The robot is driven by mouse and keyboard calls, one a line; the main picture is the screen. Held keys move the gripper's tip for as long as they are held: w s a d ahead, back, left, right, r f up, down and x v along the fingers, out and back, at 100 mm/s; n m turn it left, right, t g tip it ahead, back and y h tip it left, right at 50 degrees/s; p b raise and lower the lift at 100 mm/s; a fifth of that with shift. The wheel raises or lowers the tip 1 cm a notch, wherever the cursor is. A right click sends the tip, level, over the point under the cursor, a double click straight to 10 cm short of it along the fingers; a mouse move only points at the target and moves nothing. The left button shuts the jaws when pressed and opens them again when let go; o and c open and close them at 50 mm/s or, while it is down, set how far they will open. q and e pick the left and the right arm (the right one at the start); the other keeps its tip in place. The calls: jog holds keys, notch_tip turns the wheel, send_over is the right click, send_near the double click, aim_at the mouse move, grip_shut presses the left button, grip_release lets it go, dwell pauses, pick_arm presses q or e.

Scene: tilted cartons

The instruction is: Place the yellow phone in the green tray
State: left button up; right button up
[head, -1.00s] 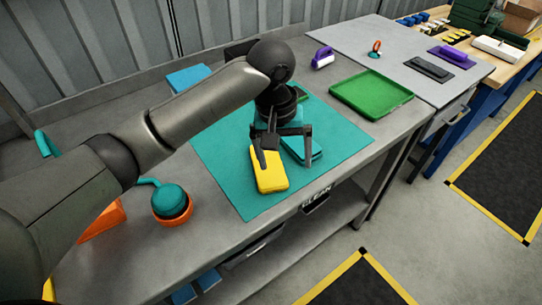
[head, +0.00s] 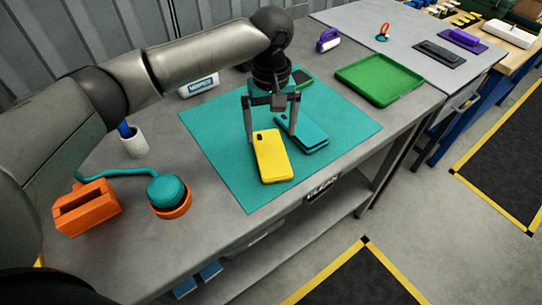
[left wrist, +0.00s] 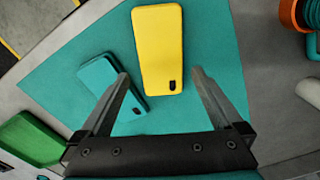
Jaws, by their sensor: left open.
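The yellow phone (head: 271,157) lies flat, camera side up, on the teal mat (head: 226,180) on the grey bench. It also shows in the left wrist view (left wrist: 158,45). My left gripper (head: 270,138) is open and empty above the mat, at the phone's camera end. In the left wrist view its two fingers (left wrist: 160,78) stand apart, one to either side of that end. The green tray (head: 381,79) lies at the bench's right part and looks empty. A corner of it shows in the left wrist view (left wrist: 32,140). My right gripper is not in view.
Teal phones (head: 303,135) lie just right of the yellow one, near a gripper finger. A green-edged dark phone (head: 301,77) lies behind. An orange block (head: 86,208) and a teal round thing in an orange cup (head: 170,206) stand left. Bench between mat and tray is clear.

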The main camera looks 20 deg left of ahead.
aim_at(271, 152)
pick_arm(q)
jog(key=shift+s+f+b, duration=0.15)
jog(key=shift+f+b, duration=0.25)
jog(key=shift+f, duration=1.1)
jog(key=shift+s+f+b, duration=0.15)
jog(key=shift+f+b, duration=0.25)
jog(key=shift+f, duration=1.1)
jog(key=shift+c, duration=0.2)
jog(key=shift+r, duration=0.1)
jog(key=c, duration=1.4)
notch_tip(271, 152, up, 20)
jog(key=p, duration=0.4)
jog(key=shift+p, duration=0.3)
